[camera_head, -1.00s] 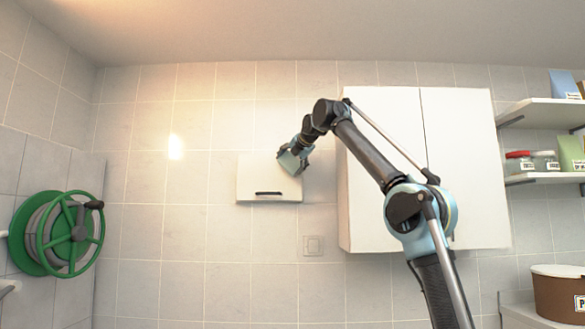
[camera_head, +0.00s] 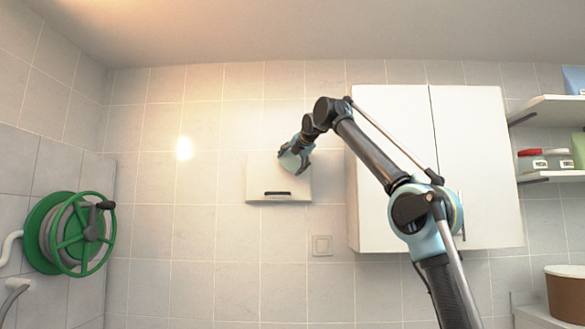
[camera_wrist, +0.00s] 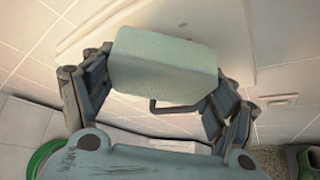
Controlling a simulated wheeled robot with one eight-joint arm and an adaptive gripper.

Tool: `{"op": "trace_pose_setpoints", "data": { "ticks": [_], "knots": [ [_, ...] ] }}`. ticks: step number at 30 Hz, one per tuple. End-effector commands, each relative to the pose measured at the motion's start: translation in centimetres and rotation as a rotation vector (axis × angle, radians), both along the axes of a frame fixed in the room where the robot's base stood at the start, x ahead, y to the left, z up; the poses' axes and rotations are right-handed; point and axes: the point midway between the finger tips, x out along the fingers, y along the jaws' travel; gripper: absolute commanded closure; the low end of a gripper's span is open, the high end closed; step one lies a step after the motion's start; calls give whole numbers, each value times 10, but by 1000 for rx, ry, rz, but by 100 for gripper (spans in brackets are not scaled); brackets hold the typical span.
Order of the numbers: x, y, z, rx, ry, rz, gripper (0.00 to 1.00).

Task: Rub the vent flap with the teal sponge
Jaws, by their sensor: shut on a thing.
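The vent flap (camera_head: 262,185) is a small white panel on the tiled wall with a dark bar handle (camera_head: 277,193) along its lower edge. My gripper (camera_head: 296,158) is in front of its upper right part. It is shut on the teal sponge (camera_head: 290,160), a pale block that fills the space between the fingers in the wrist view (camera_wrist: 165,65). The sponge is at or very near the flap's face; I cannot tell whether it touches. The flap (camera_wrist: 100,25) lies behind the sponge in the wrist view, partly hidden, with the handle (camera_wrist: 175,107) showing below the sponge.
A white wall cabinet (camera_head: 390,110) with two doors stands right of the flap, behind my arm. A wall switch (camera_head: 321,245) is below the flap. A green hose reel (camera_head: 85,234) hangs at left. Shelves (camera_head: 550,110) with jars are at right. The wall left of the flap is bare.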

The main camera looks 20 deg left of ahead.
Motion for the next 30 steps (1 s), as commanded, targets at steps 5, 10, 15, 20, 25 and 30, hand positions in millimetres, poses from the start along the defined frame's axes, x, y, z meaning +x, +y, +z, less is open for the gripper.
{"op": "trace_pose_setpoints", "data": {
  "ticks": [5, 10, 15, 20, 25, 30],
  "knots": [
    [-15, -3, 0, 0, 0, 2, 41],
    [-28, -7, 0, 1, 0, 1, 41],
    [-41, -9, 0, 1, 0, 1, 41],
    [-46, -11, 0, 0, 0, 2, 41],
    [-46, -11, 0, 1, 0, 1, 41],
    [-48, -11, 0, 1, 0, 1, 41]
  ]
}}
